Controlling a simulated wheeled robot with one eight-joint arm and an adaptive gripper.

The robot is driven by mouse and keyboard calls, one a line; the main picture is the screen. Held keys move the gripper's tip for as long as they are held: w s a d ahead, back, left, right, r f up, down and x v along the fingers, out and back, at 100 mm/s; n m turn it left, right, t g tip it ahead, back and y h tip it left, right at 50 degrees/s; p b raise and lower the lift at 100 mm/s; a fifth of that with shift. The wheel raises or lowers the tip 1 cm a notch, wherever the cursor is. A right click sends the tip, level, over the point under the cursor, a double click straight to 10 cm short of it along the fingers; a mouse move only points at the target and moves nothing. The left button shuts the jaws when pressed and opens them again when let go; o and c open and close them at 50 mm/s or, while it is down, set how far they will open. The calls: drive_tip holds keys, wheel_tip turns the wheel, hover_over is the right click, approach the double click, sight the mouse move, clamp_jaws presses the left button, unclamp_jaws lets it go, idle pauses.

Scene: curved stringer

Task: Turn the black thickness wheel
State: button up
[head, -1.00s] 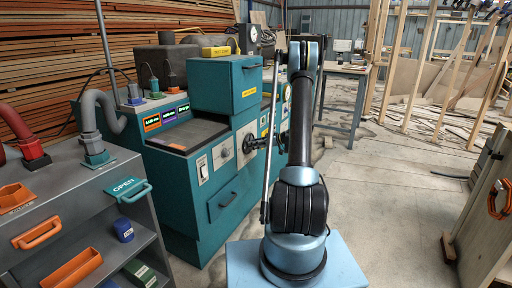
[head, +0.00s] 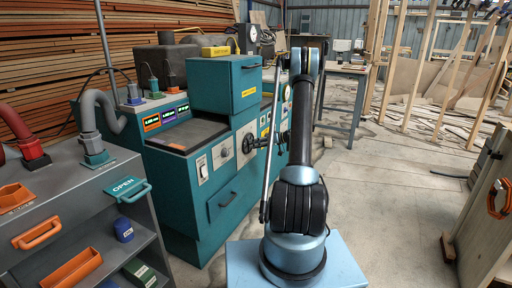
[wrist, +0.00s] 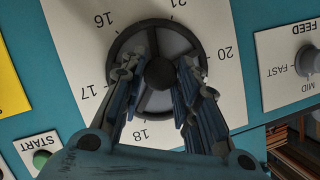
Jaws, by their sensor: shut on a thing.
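The black thickness wheel (wrist: 158,93) has a dark rim, several spokes and a round hub. It sits on a white number plate (wrist: 84,62) in the wrist view, with 16, 17, 18, 20 and 21 around it. My gripper (wrist: 160,72) reaches over the wheel with one finger on each side of the hub, and is shut on it. The fingers hide parts of the rim and spokes. In the head view the wheel (head: 248,143) is small on the front of the teal machine (head: 182,190), with my gripper (head: 262,142) at it.
A FEED knob (wrist: 308,62) is on a plate right of the wheel in the wrist view. A green START button (wrist: 41,158) is at lower left. In the head view a grey cart (head: 70,225) stands at left. Open floor (head: 400,210) lies to the right.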

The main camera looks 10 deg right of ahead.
drive_tip(key=m+y, duration=0.1)
drive_tip(key=m, duration=0.1)
drive_tip(key=m+g+y, duration=0.1)
drive_tip(key=m, duration=0.2)
drive_tip(key=shift+w+f+g+y, duration=0.2)
drive_tip(key=shift+g+y, duration=0.1)
drive_tip(key=shift+y, duration=0.1)
idle(0.4)
drive_tip(key=o, duration=1.1)
drive_tip(key=shift+c, duration=0.2)
drive_tip(key=shift+d, duration=0.15)
drive_tip(key=v, duration=1.1)
drive_tip(key=shift+d, duration=0.4)
